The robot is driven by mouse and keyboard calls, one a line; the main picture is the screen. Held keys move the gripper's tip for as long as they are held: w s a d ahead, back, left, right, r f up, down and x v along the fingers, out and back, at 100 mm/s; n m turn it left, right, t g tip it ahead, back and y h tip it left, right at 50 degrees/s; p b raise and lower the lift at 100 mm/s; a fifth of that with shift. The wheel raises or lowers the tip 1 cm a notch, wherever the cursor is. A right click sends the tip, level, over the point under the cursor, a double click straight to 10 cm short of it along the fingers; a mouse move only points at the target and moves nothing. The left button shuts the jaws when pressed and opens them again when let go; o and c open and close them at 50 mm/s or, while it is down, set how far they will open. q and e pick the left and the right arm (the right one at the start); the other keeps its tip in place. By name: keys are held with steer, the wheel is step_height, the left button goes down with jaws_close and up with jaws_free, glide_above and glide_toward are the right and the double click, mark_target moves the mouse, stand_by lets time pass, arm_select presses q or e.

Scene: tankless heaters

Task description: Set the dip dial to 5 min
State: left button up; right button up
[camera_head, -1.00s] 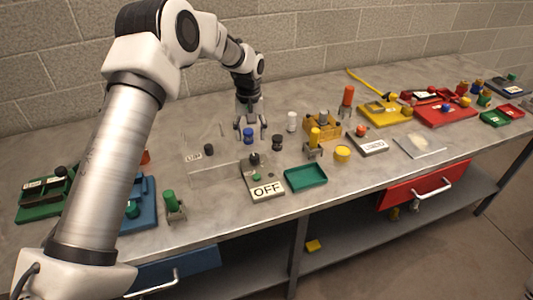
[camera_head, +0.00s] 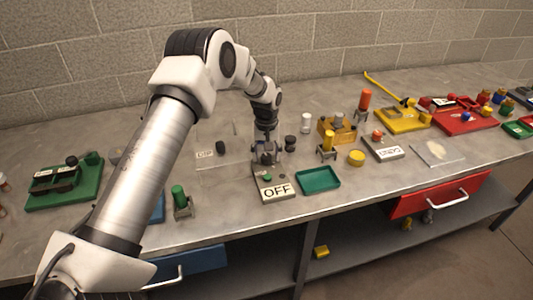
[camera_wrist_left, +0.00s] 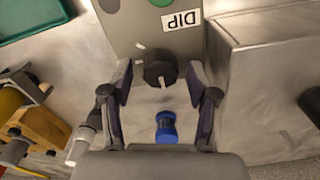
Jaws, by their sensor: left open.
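A black round dial (camera_wrist_left: 160,68) with a white pointer sits on a grey panel (camera_wrist_left: 130,22) beside a DIP label (camera_wrist_left: 182,20). In the left wrist view the pointer faces down the picture, and small white marks lie around the dial. My left gripper (camera_head: 265,157) is over the panel and hides the dial there. In the left wrist view its open fingers (camera_wrist_left: 158,98) are on either side of the dial, apart from it. My right gripper is not in view.
A blue cylinder (camera_wrist_left: 166,125) stands just behind the dial. A clear box (camera_head: 228,180) with a black knob (camera_head: 220,148) is left of the panel. A green tray (camera_head: 318,179) is to the right, and a black cylinder (camera_head: 290,142) stands close to my gripper.

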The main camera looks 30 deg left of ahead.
arm_select(q)
jaws_close()
steer(key=shift+m, duration=0.3)
steer(key=m, duration=0.3)
steer(key=shift+m, duration=0.3)
steer(key=shift+d+m, duration=0.15)
steer(key=shift+m, duration=2.05)
steer(key=shift+f, duration=0.1)
jaws_free()
